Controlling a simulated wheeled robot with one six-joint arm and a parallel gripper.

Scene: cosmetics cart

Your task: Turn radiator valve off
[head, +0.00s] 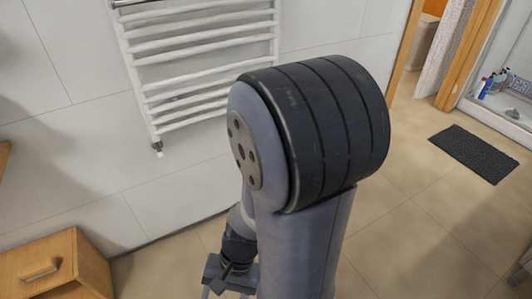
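A white towel-rail radiator (207,90) with several horizontal bars is mounted on the tiled wall at the top centre-left. A small dark valve (157,147) sits at its lower left corner, below the left upright. The radiator's lower right part is hidden behind my arm. My gripper (224,292) is at the bottom edge of the view, pointing down, well below the valve and apart from it. Its fingertips are cut off by the frame, so its opening is unclear.
A wooden cabinet (88,262) with a handle stands at the lower left. A dark mat (473,153) lies on the tiled floor (420,225) at right. A doorway and a shower tray with bottles (487,87) are at the upper right. My arm blocks the middle.

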